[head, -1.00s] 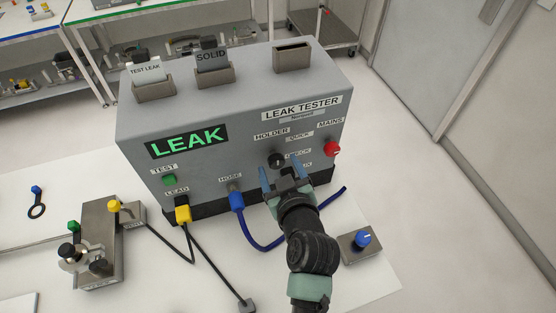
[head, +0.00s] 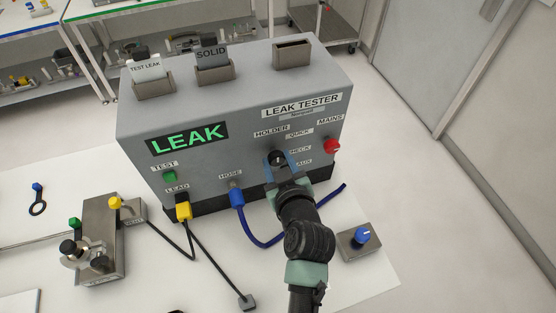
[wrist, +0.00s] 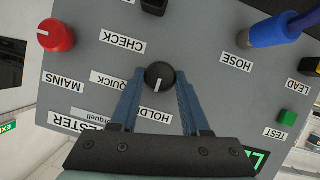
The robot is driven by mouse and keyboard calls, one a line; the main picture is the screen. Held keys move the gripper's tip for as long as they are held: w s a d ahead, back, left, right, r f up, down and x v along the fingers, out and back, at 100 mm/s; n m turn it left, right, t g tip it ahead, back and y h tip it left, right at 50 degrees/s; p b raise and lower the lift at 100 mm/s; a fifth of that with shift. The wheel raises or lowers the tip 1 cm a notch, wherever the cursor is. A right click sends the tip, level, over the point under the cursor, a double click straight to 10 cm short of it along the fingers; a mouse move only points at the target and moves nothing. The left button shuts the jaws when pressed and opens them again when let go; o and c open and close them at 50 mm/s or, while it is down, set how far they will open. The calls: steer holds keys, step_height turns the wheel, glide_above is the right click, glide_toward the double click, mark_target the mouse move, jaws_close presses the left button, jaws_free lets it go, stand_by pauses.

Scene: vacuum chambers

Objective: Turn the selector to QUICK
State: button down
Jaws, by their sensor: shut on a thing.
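The selector (head: 277,157) is a round black knob on the front of the grey leak tester (head: 225,125). In the wrist view, upside down, the selector (wrist: 160,76) has a white pointer line directed at the HOLDER label (wrist: 152,113). The QUICK label (wrist: 107,80) is beside it and the CHECK label (wrist: 123,40) is further round. My gripper (head: 279,163) is at the knob, its blue fingers on either side. In the wrist view my gripper (wrist: 160,82) is shut on the knob. The AUX label is mostly cut off there.
The red MAINS knob (head: 332,146) is close on the right. A blue hose plug (head: 237,199) and a yellow lead plug (head: 183,211) sit low on the front. A box with a blue knob (head: 360,242) stands on the white table to the right of my arm.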

steer(key=shift+d+m, duration=0.1)
steer(key=shift+m, duration=0.2)
steer(key=m+y+b, duration=0.2)
steer(key=m+b, duration=0.1)
steer(key=shift+w+d+f+m+g+y, duration=0.1)
steer(key=shift+d+m+g+y, duration=0.05)
steer(key=shift+m+g+y, duration=0.2)
steer(key=m+y+b, duration=0.2)
steer(key=m+b, duration=0.1)
steer(key=shift+d+m+y, duration=0.15)
steer(key=shift+m+y, duration=0.1)
steer(key=shift+m, duration=0.1)
stand_by(0.4)
steer(key=shift+c, duration=1.9)
jaws_free()
steer(key=b+v, duration=0.3)
steer(key=v, duration=1)
